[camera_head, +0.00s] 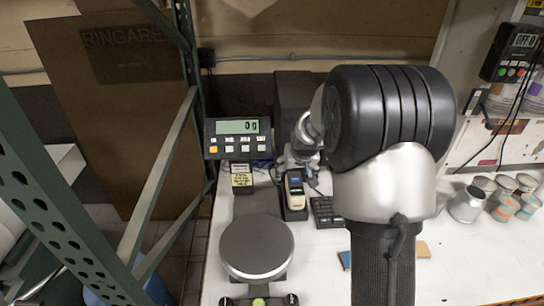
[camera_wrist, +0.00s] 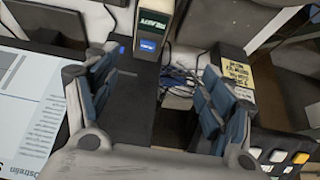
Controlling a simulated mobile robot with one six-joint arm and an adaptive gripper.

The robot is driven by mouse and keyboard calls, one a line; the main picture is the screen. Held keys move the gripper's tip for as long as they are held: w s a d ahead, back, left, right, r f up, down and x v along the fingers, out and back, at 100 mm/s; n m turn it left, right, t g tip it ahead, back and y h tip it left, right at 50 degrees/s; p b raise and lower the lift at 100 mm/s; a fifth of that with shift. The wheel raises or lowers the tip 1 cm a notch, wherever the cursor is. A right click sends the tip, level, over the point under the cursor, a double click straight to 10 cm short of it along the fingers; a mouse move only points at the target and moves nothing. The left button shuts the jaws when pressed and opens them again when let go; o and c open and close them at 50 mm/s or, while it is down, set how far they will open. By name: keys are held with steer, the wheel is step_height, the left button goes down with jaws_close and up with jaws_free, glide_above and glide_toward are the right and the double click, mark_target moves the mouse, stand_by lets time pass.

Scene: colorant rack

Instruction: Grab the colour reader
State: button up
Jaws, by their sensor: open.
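The colour reader (camera_head: 294,190) is a small pale handheld device with a dark, blue-lit screen, standing upright in a dark cradle on the white bench. In the wrist view the colour reader (camera_wrist: 156,28) shows at the top, cut off by the frame edge. My gripper (camera_wrist: 160,88) is open, with a blue-padded finger on each side and nothing held between them. The reader lies beyond the fingertips, roughly in line with the gap. In the head view my arm hides much of the gripper, which is above and behind the reader.
The scale display (camera_head: 238,138) stands left of the reader, with a yellow-labelled box (camera_head: 242,178) below it. The round scale plate (camera_head: 257,246) is in front. A dark keypad (camera_head: 326,211) sits close to the right of the reader. Several cans (camera_head: 467,204) stand at the right.

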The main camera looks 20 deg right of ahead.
mark_target(294, 181)
steer(key=x, duration=0.5)
steer(key=d+x, duration=0.1)
steer(key=x, duration=0.8)
steer(key=shift+w+d+f, duration=0.1)
steer(key=shift+w+d, duration=0.25)
steer(key=shift+w, duration=0.1)
steer(key=x, duration=0.5)
steer(key=shift+s+d+f, duration=0.1)
steer(key=shift+d+f, duration=0.1)
steer(key=shift+d, duration=0.05)
steer(key=shift+c, duration=0.2)
steer(key=c, duration=1.6)
steer(key=shift+r, duration=0.15)
steer(key=shift+c, duration=0.2)
